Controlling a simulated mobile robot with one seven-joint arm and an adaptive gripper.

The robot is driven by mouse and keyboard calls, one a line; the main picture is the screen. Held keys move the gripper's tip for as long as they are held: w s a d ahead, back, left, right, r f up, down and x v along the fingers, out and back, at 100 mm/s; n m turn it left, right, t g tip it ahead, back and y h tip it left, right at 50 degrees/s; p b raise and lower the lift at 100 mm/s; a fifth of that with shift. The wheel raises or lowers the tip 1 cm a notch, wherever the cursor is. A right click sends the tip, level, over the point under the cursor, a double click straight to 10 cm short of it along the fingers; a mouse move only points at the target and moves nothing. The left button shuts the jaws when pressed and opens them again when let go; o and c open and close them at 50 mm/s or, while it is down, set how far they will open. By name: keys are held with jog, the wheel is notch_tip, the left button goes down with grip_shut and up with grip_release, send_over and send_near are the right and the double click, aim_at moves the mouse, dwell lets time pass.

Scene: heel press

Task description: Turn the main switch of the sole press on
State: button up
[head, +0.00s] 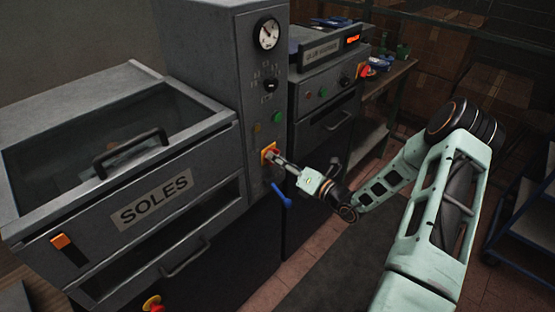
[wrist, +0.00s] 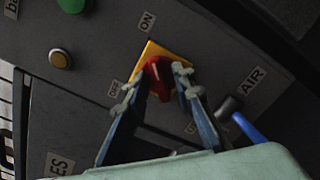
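The sole press, the grey machine labelled SOLES (head: 150,200), stands at the left in the head view. Its main switch is a red rotary knob (wrist: 158,80) on a yellow plate (wrist: 170,54), low on the control column; the plate also shows in the head view (head: 269,150). In the wrist view an ON label (wrist: 147,22) lies above the plate and an OFF label (wrist: 114,88) to its left. My gripper (head: 277,158) is at the switch. Its two fingers stand on either side of the red knob, apparently with small gaps. Fingertip contact is hard to judge.
A blue-handled air valve (head: 281,195) sits just below the switch, near the AIR label (wrist: 252,82). A green button (head: 277,117) and a gauge (head: 267,33) are above. A second machine (head: 325,95) stands to the right, with a workbench (head: 390,80) beyond.

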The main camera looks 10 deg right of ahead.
jog(key=v, duration=1.2)
dwell(0.4)
